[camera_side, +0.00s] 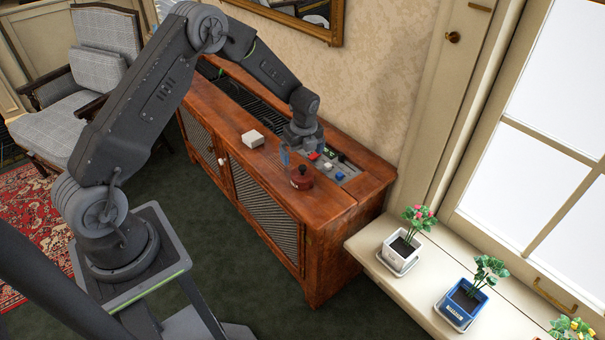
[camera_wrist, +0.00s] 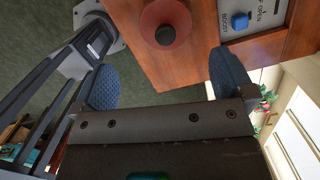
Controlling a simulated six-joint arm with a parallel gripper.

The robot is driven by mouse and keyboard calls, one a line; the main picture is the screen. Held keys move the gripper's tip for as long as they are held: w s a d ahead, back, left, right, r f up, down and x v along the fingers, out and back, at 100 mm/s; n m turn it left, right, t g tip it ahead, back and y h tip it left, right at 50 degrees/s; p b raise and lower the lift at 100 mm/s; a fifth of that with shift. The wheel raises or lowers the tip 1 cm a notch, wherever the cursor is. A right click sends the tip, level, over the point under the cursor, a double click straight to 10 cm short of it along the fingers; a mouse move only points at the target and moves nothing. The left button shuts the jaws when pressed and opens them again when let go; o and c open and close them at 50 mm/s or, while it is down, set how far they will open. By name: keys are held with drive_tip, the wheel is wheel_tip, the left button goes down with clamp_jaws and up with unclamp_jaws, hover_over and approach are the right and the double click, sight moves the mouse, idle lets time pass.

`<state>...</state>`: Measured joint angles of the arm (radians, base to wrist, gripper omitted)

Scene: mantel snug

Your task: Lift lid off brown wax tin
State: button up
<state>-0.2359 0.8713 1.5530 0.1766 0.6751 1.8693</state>
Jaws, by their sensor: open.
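The brown wax tin (camera_side: 301,182) is a small, round, reddish-brown tin with a dark knob on its lid. It stands near the front edge of the wooden cabinet top. In the wrist view the round lid (camera_wrist: 180,14) is at the top centre with its dark knob (camera_wrist: 165,35), and the tin's sides are hidden. My gripper (camera_side: 298,165) is just above the tin in the side view. In the wrist view my gripper (camera_wrist: 166,78) is open, its blue pads wide apart with nothing between them. The tin appears beyond the fingertips.
The wooden cabinet (camera_side: 325,215) has a control panel (camera_side: 340,173) with coloured buttons behind the tin. A blue button (camera_wrist: 240,21) shows right of the tin in the wrist view. A small white box (camera_side: 252,138) sits farther left. Potted plants (camera_side: 405,240) stand on the windowsill at right.

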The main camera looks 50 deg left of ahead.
sight(303, 167)
drive_tip(key=f, duration=0.7)
drive_tip(key=shift+w+a+f, duration=0.3)
drive_tip(key=shift+w+a, duration=0.05)
drive_tip(key=shift+w, duration=0.05)
drive_tip(key=c, duration=0.9)
